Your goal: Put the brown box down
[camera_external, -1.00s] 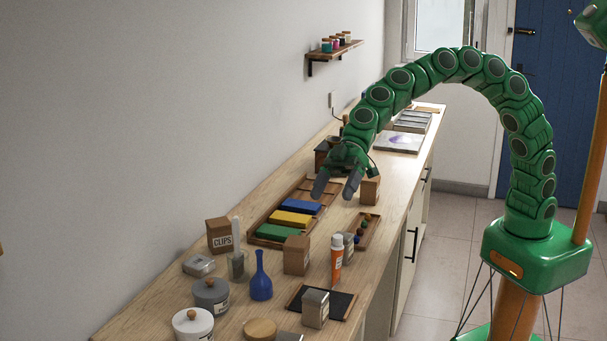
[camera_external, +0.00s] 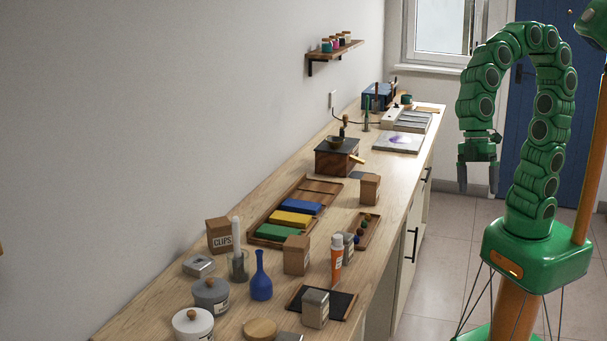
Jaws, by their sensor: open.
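Three small brown boxes stand upright on the wooden counter. One brown box (camera_external: 370,189) is near the counter's right edge, beside a dark flat pad. Another brown box (camera_external: 296,256) stands farther forward, and a brown box labelled CLIPS (camera_external: 219,235) stands near the wall. My gripper (camera_external: 477,188) hangs to the right of the counter over the floor, fingers pointing down. It is open and empty, well apart from all three boxes.
A small wall shelf (camera_external: 335,52) hangs above. The floor right of the counter is clear.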

